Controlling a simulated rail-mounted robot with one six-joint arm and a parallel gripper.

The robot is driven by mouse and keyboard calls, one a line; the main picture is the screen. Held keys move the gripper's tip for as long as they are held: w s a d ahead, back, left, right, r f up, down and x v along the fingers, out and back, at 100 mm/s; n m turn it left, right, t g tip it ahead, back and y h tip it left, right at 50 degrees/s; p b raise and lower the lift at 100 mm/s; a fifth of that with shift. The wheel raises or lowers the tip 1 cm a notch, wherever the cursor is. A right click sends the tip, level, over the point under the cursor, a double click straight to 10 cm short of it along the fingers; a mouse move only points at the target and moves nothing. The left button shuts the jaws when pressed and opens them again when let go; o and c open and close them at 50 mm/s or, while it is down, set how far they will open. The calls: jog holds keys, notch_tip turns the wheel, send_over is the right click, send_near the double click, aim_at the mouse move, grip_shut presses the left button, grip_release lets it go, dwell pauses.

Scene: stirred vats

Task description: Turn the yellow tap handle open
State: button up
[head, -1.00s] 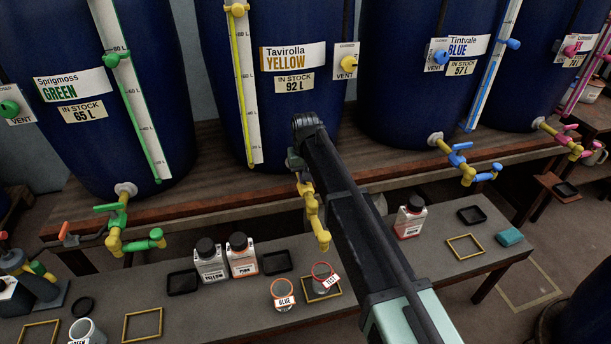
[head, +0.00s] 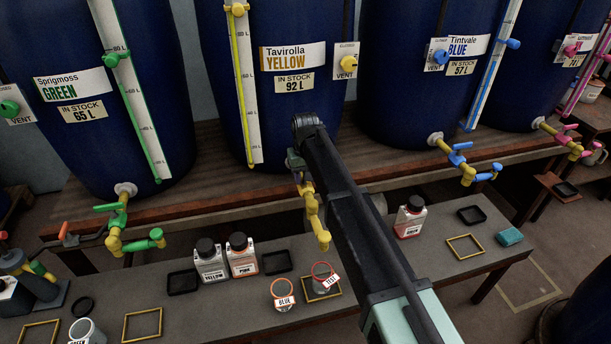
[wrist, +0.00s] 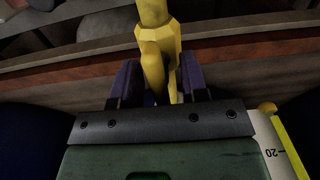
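The yellow tap (head: 313,210) sticks out at the front of the shelf below the YELLOW vat (head: 292,110). My gripper (head: 298,165) is at the top of this tap, partly hidden behind my own dark arm link. In the wrist view, the two dark fingers of my gripper (wrist: 160,85) stand apart, one on each side of the yellow tap. The slim yellow handle (wrist: 173,82) lies between them, closer to the right finger. I cannot tell whether a finger touches it.
A green tap (head: 120,225) is to the left and a blue tap (head: 465,165) to the right.

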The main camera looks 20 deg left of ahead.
notch_tip(320, 180, up, 11)
jog(key=p, duration=1.1)
jog(key=shift+f, duration=0.1)
jog(key=s+d+m, duration=0.2)
jog(key=s+d, duration=0.5)
jog(key=d, duration=0.7)
jog(key=s+d+r+m+p, duration=0.1)
jog(key=s+d+m, duration=0.1)
jog(key=s+d, duration=0.5)
jog(key=s+d+r+m+p, duration=0.1)
jog(key=s+d+m, duration=0.2)
jog(key=s+d, duration=0.5)
jog(key=d, duration=1.2)
jog(key=shift+d, duration=0.35)
